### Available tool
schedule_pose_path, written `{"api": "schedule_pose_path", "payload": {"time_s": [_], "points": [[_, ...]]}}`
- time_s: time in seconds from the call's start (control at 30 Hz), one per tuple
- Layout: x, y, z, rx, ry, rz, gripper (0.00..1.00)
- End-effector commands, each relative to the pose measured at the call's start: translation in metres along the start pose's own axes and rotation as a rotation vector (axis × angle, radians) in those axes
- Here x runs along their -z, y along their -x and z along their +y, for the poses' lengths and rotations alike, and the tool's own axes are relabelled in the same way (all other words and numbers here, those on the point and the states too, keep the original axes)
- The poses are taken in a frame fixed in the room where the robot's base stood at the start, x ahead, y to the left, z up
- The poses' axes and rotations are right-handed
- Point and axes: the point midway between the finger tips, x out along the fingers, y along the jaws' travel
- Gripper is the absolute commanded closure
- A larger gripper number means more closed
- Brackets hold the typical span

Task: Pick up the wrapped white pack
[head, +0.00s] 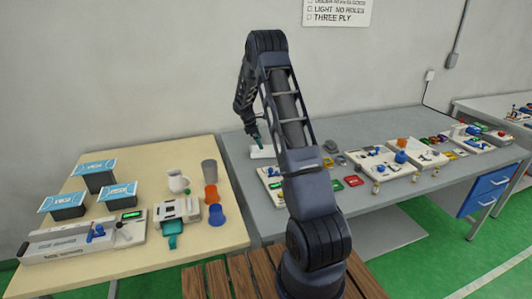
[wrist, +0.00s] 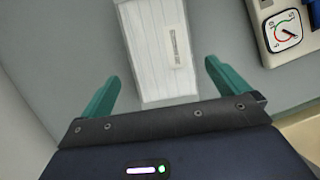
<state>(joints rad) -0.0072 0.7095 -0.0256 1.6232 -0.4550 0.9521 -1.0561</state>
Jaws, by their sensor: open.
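The wrapped white pack (wrist: 155,45) lies flat on the grey table, with pleated lines and a small printed label on it. In the wrist view its near end lies between the two green fingers of my gripper (wrist: 162,85), which are wide apart and not touching it. In the head view the white pack (head: 262,152) shows near the left end of the grey table, partly behind my arm. My gripper (head: 255,137) is just above it there. The fingers are open and empty.
A white device with a round dial (wrist: 284,31) stands right of the pack. Several test boards and small parts lie along the grey table (head: 237,179). The wall stands behind.

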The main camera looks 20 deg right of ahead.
Motion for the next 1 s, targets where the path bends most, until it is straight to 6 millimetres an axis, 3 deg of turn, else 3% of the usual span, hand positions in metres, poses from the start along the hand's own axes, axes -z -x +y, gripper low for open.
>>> {"api": "schedule_pose_path", "payload": {"time_s": [0.27, 0.6, 0.87, 1.0], "points": [[-0.002, -0.019, 0.000, 0.001, 0.000, 0.000, 0.00], [-0.008, -0.061, -0.001, 0.001, 0.000, -0.001, 0.00], [-0.007, -0.063, -0.001, -0.001, 0.000, 0.000, 0.00], [-0.007, -0.063, -0.001, -0.001, 0.000, 0.000, 0.28]]}}
